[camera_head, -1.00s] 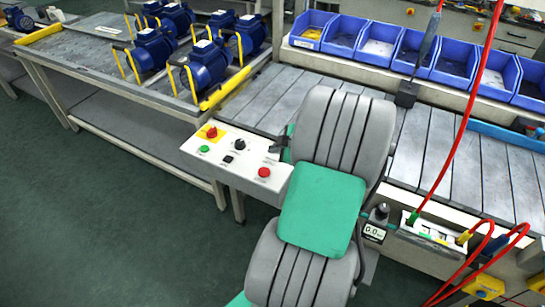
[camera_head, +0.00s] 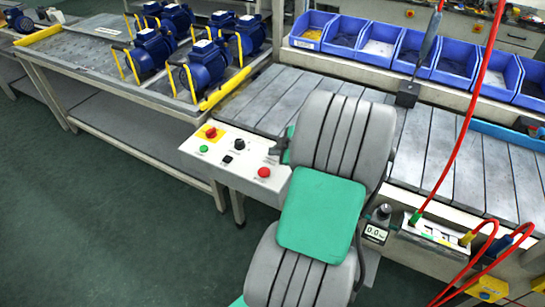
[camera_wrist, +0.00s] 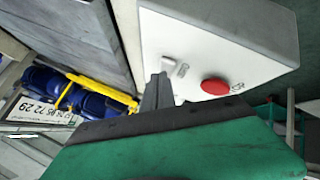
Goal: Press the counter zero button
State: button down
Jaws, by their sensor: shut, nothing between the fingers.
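The white control panel (camera_head: 215,172) stands at the near end of the conveyor. It carries a red mushroom button on a yellow plate (camera_head: 210,132), a green button (camera_head: 203,149), a black knob (camera_head: 239,144), a small black square button (camera_head: 227,159) and a red button (camera_head: 264,172). The labels are too small to read, so I cannot tell which is the counter zero button. My gripper (camera_head: 277,150) is shut and empty at the panel's right back edge, partly hidden by my arm. In the wrist view my gripper (camera_wrist: 160,80) points over the panel, left of the red button (camera_wrist: 215,86).
The conveyor (camera_head: 270,100) runs behind the panel, with blue bins (camera_head: 360,40) beyond it. A table with blue pumps (camera_head: 207,64) stands at the left. A red hose (camera_head: 462,130) hangs at the right. The floor in front of the panel is clear.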

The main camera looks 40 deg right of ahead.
aim_at(275, 158)
jog(key=shift+f+b, duration=0.3)
dwell(0.5)
jog(key=shift+r+p, duration=0.3)
jog(key=shift+r, duration=0.6)
jog(key=shift+r, duration=0.1)
jog(key=shift+r+p, duration=1.1)
jog(key=shift+r, duration=1.3)
